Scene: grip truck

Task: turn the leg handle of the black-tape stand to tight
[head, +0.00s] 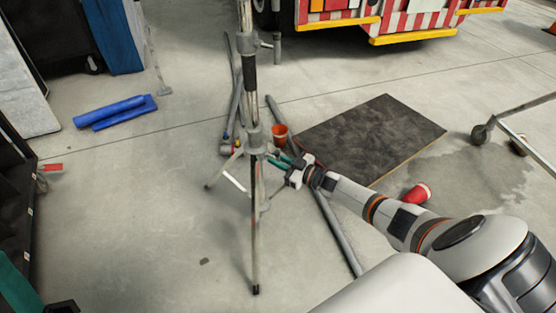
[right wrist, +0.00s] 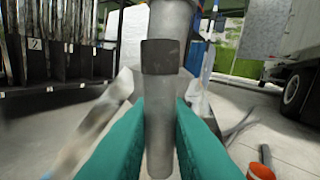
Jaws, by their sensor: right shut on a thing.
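The black-tape stand (head: 254,205) is upright on the floor at the middle of the head view, its legs spread. A black band (head: 250,77) is on its upper pole, and a grey collar (head: 254,135) sits lower. My right gripper (head: 277,161) reaches in from the right just below this collar. In the right wrist view, its teal fingers are shut on a grey round part of the stand (right wrist: 158,130), below a black tape band (right wrist: 161,57). I cannot make out the leg handle apart from the stand, or how far it is turned. My left gripper is not seen.
An orange cup (head: 280,133) stands behind my right gripper. Grey poles (head: 338,232) lie beside the stand. A dark board (head: 375,135) and a red cup (head: 417,194) lie to the right. Floor left of the stand is mostly clear.

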